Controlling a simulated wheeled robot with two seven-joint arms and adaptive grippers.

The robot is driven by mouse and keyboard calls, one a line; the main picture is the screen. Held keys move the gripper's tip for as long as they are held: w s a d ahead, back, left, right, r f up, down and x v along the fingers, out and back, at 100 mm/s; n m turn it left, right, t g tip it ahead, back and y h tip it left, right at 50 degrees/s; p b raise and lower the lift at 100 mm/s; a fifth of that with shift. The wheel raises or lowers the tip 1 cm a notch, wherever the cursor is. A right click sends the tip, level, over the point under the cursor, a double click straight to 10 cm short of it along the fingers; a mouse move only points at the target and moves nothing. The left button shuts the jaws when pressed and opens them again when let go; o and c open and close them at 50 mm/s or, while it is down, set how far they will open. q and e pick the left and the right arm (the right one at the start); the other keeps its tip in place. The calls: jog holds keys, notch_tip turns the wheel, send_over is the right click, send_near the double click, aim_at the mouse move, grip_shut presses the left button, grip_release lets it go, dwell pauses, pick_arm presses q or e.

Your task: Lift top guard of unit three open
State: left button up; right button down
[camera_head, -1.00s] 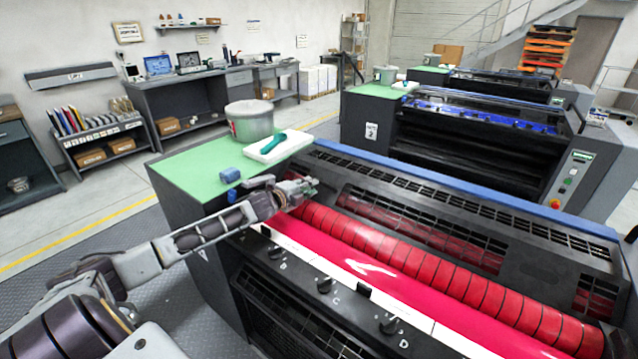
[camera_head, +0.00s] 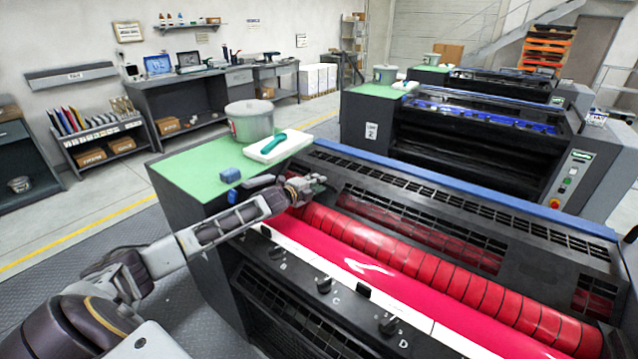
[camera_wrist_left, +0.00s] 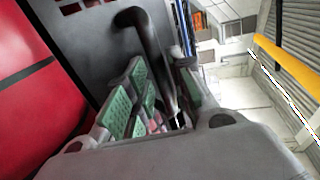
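The nearest press, with red ink and red rollers, fills the front of the head view; I cannot read a unit number on it. Its dark slotted top guard (camera_head: 430,212) lies low along the back of the rollers and looks closed. My left gripper (camera_head: 316,184) is at the guard's left end. In the left wrist view, a black curved handle (camera_wrist_left: 148,42) rises from a dark panel and runs down between the green-padded fingers (camera_wrist_left: 170,95). The fingers stand apart around it; contact is unclear. My right gripper is not in view.
A green-topped side cabinet (camera_head: 180,171) beside my left arm holds a grey ink can (camera_head: 250,124), a white tray with a teal tool (camera_head: 272,143) and a blue block (camera_head: 230,175). The press labelled unit 2 (camera_head: 371,131) stands behind. Knobs (camera_head: 323,285) line the front edge.

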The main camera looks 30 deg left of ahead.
pick_arm(q)
jog(key=shift+x, duration=0.75)
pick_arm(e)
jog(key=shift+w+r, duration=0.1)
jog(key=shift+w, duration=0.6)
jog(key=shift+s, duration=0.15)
pick_arm(q)
grip_shut()
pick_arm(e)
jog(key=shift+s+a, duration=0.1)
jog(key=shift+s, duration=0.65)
